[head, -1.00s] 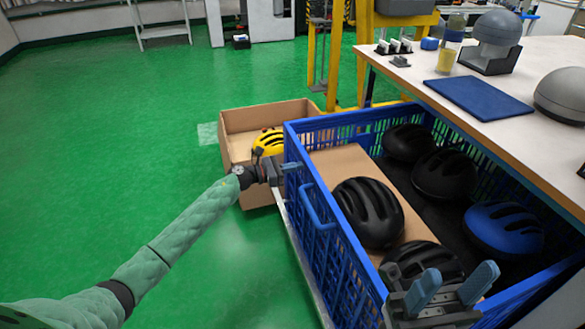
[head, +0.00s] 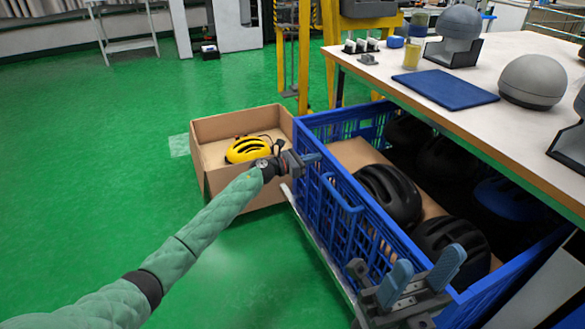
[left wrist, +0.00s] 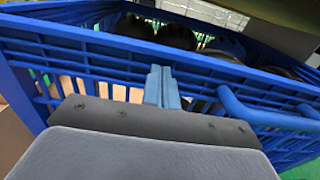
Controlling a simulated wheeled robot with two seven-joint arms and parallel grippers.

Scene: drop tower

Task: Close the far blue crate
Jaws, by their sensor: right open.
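The blue crate (head: 352,232) is a slatted plastic bin, partly under the workbench, and holds several black helmets (head: 388,196), a blue helmet and a cardboard sheet. Its side handle (head: 341,194) faces left. My left gripper (head: 311,158) is at the crate's left side near the far corner, fingers toward the crate wall. In the left wrist view its fingers (left wrist: 161,88) are together against the blue slats (left wrist: 105,70), with nothing seen between them. Exact contact is hard to tell. My right gripper (head: 428,264) is open and empty, in front of the crate's near end.
The white-topped workbench (head: 520,75) overhangs the crate's right part. It carries a blue mat (head: 445,88) and grey domes (head: 533,80). A cardboard box (head: 240,122) with a yellow helmet (head: 247,150) stands beyond my left gripper. Green floor (head: 90,170) is clear at left.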

